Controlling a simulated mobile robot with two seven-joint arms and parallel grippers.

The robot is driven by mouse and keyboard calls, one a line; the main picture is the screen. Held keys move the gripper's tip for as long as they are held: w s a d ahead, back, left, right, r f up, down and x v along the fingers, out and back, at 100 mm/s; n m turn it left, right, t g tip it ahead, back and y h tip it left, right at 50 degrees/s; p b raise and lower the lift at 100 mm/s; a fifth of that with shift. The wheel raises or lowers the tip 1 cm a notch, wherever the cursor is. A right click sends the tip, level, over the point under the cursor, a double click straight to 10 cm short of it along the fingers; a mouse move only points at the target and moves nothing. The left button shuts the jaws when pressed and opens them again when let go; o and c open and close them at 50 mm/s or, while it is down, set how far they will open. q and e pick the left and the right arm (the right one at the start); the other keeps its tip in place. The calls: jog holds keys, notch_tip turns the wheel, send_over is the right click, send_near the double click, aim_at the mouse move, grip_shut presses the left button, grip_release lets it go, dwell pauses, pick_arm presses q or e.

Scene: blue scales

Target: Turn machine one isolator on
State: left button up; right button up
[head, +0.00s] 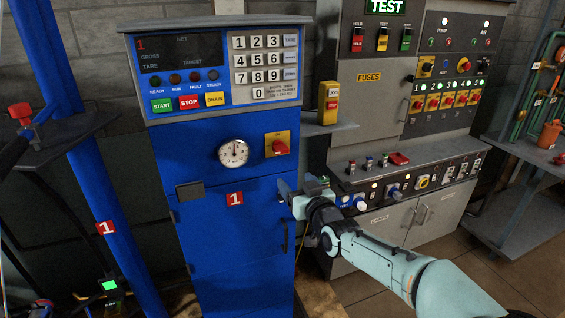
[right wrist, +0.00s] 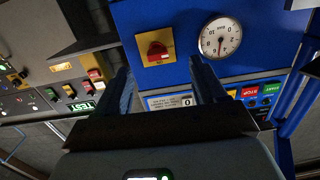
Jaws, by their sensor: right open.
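The machine one isolator is a red rotary knob on a yellow plate (head: 278,145), on the blue front of machine one (head: 210,140), right of a round dial gauge (head: 233,153). The knob also shows in the right wrist view (right wrist: 157,49), beyond the fingertips and apart from them. I cannot tell its exact setting. My right gripper (head: 284,197) is just below the isolator, near the right edge of the blue cabinet. Its two dark fingers (right wrist: 166,80) are spread, with nothing between them. My left gripper is not in view.
Above the isolator are a keypad (head: 264,63) and start, stop and drain buttons (head: 188,102). A yellow button box (head: 328,103) stands on a shelf at right. A grey test panel (head: 400,90) and switch console (head: 410,170) fill the right. A blue post (head: 100,180) stands left.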

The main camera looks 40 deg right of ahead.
aim_at(283, 150)
jog(key=shift+t+h, duration=0.3)
jog(key=r+p+x, duration=0.1)
jog(key=x, duration=0.3)
jog(key=p+x, duration=0.1)
jog(key=x, duration=0.3)
jog(key=r+p+x, duration=0.1)
jog(key=p+x, duration=0.1)
jog(key=x, duration=0.2)
jog(key=shift+w+d+r, duration=0.15)
jog(key=shift+d+r, duration=0.2)
jog(key=shift+d, duration=0.1)
jog(key=c, duration=1.1)
